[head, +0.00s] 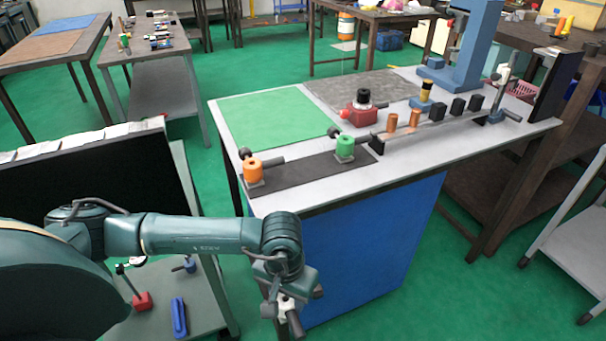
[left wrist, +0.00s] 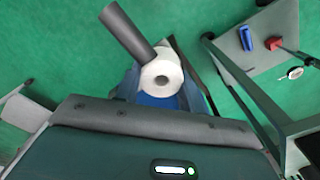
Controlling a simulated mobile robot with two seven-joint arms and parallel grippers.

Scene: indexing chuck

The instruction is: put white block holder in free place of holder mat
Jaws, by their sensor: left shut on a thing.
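My left gripper (head: 283,296) is low in front of the table's near side, below the tabletop. It is shut on the white block holder (left wrist: 163,72), a white round block with a centre hole and a dark handle in the left wrist view. In the head view only a small white part (head: 287,306) shows. The dark holder mat (head: 308,176) lies along the table's near left edge. An orange block holder (head: 253,171) stands at its left end and a green one (head: 345,145) at its right end. The mat between them is bare. My right gripper is not in view.
A green mat (head: 275,120) lies behind the holder mat. A red chuck device (head: 361,112), a rail with copper-coloured cylinders and dark blocks (head: 440,114), and a blue column (head: 477,45) stand to the right. A side table (head: 205,290) holds small tools at lower left.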

